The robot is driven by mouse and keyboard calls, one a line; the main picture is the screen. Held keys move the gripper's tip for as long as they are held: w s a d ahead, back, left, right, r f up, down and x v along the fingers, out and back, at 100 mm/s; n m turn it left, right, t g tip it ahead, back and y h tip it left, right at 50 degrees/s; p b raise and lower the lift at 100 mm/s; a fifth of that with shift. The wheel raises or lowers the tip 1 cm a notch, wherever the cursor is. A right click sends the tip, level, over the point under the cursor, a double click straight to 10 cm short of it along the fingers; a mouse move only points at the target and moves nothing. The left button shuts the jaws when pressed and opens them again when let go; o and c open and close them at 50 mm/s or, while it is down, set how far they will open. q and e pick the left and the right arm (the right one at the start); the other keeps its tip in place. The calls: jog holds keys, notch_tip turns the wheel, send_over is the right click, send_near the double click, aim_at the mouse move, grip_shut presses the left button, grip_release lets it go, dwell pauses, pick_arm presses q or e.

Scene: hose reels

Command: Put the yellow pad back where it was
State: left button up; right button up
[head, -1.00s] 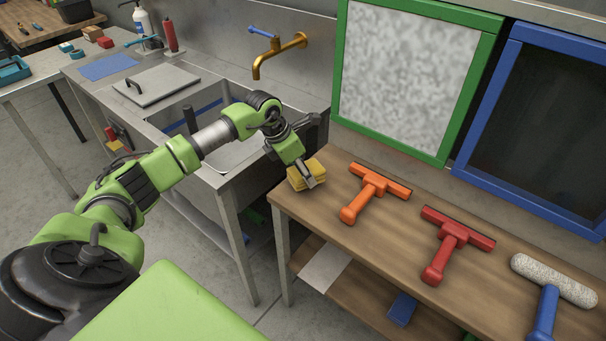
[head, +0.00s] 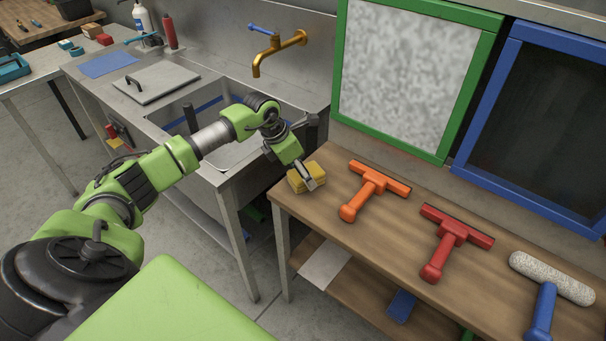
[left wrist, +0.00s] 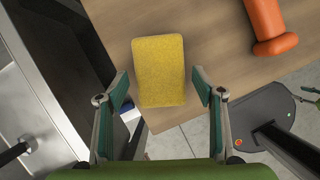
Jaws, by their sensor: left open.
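The yellow pad (head: 303,178) lies flat on the left end of the wooden table (head: 420,238), close to its front left corner. My left gripper (head: 311,183) is just above the pad. In the left wrist view the yellow pad (left wrist: 159,70) lies ahead of the open fingers of my left gripper (left wrist: 167,90), with its near end roughly between their tips. The fingers stand apart from its sides.
An orange squeegee (head: 369,190) lies just right of the pad, then a red squeegee (head: 448,241) and a blue-handled roller (head: 551,285). A green-framed panel (head: 484,40) stands behind. The metal sink (head: 160,115) is to the left, across a gap.

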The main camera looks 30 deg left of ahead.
pick_arm(q)
jog(key=b+v, duration=0.2)
jog(key=v, duration=0.8)
jog(key=shift+s+r, duration=0.2)
jog(key=shift+r, duration=0.15)
jog(key=shift+a, duration=0.1)
